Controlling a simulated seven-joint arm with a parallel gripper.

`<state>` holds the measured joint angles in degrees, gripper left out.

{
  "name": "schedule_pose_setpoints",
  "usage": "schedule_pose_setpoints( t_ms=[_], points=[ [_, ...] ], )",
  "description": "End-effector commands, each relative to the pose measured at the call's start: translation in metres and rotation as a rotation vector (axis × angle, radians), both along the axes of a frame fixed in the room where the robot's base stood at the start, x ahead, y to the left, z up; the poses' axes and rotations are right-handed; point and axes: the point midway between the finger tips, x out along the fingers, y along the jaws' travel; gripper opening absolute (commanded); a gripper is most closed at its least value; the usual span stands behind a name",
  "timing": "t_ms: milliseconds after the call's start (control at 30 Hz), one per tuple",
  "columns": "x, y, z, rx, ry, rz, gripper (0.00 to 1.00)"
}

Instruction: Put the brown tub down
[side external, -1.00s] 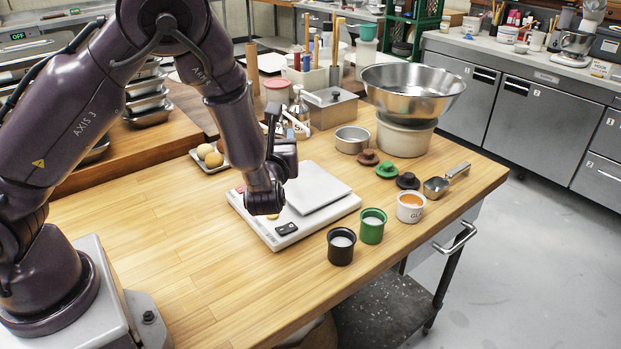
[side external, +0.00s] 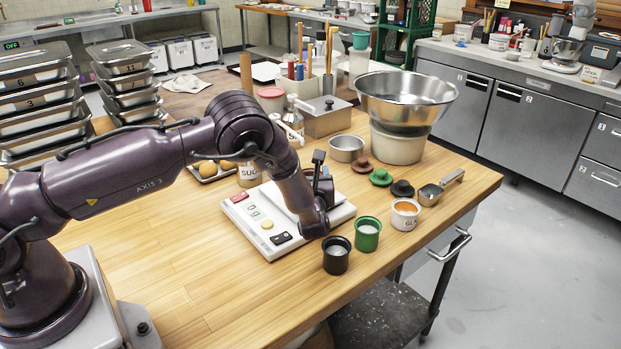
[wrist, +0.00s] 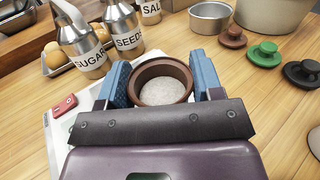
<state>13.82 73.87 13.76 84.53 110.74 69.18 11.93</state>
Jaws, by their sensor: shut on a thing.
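The brown tub (wrist: 160,70) is round, with pale, grainy stuff inside. In the wrist view it sits upright between the two blue finger pads of my gripper, which is shut on it. In the side view my gripper (side external: 320,203) is over the right part of the white scale (side external: 262,238), and my wrist hides the tub there. I cannot tell whether the tub's base touches the scale plate. A brown lid (side external: 361,166) lies on the table behind the scale; it also shows in the wrist view (wrist: 232,37).
A black tub (side external: 336,262), a green tub (side external: 367,240) and a white tub (side external: 405,216) stand right of the scale. Green (side external: 381,178) and black (side external: 402,189) lids lie behind them. Sugar and seeds shakers (wrist: 120,28) stand behind the gripper. The table's front left is clear.

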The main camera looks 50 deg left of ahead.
Motion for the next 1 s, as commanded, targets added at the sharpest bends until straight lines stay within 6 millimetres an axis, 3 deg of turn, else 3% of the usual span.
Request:
schedule_pose_setpoints(
  t_ms=[433, 467, 533, 867, 1000],
  points=[
    [0.000, 0.000, -0.009, 0.001, -0.001, -0.001, 0.36],
    [0.000, 0.000, -0.009, -0.001, -0.001, 0.000, 0.67],
    [0.000, 0.000, -0.009, -0.001, -0.001, 0.000, 0.83],
    [0.000, 0.000, -0.005, -0.001, -0.002, 0.000, 0.85],
    [-0.010, -0.015, -0.006, -0.001, 0.001, -0.003, 0.85]
  ],
)
